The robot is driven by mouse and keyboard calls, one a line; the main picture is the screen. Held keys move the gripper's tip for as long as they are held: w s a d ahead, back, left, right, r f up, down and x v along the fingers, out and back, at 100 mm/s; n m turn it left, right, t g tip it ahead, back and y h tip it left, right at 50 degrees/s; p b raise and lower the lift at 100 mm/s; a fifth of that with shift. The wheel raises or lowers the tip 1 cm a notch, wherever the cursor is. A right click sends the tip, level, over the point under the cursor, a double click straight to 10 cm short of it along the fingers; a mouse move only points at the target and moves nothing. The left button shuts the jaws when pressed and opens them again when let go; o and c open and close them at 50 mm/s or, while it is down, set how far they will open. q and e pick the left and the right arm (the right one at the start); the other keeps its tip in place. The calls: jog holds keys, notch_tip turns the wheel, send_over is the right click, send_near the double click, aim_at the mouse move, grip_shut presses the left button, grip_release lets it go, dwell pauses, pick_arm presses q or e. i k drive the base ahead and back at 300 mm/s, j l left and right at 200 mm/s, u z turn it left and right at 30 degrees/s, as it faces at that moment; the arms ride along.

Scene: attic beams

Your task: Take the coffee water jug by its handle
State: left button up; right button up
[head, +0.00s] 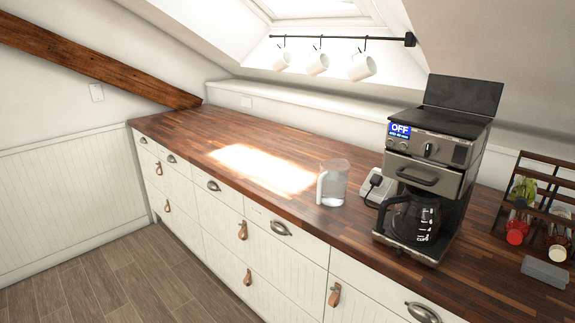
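A clear water jug (334,184) with a pale handle (320,188) stands upright on the wooden counter (228,130). Its handle faces left and toward the front edge. Water seems to be inside, though the level is hard to read. The jug stands to the left of a coffee machine (435,150) whose display reads OFF. A glass coffee pot with a black handle (415,217) sits in the machine's lower bay. Neither of my grippers shows in the head view.
A power socket with a plug (376,181) sits between jug and machine. A wooden rack (540,200) with jars and a grey box (545,271) stand at the right. White mugs (318,64) hang from a rail above. The counter left of the jug is clear. Drawers with handles (281,228) line the front.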

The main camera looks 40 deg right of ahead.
aim_at(332, 181)
jog(key=i+z, duration=0.15)
jog(key=i, duration=0.35)
jog(key=i+j+z, duration=0.1)
jog(key=i, duration=0.35)
jog(key=i+j+z, duration=0.15)
jog(key=i, duration=0.3)
jog(key=i+j+z, duration=0.15)
jog(key=i, duration=0.35)
jog(key=j, duration=0.1)
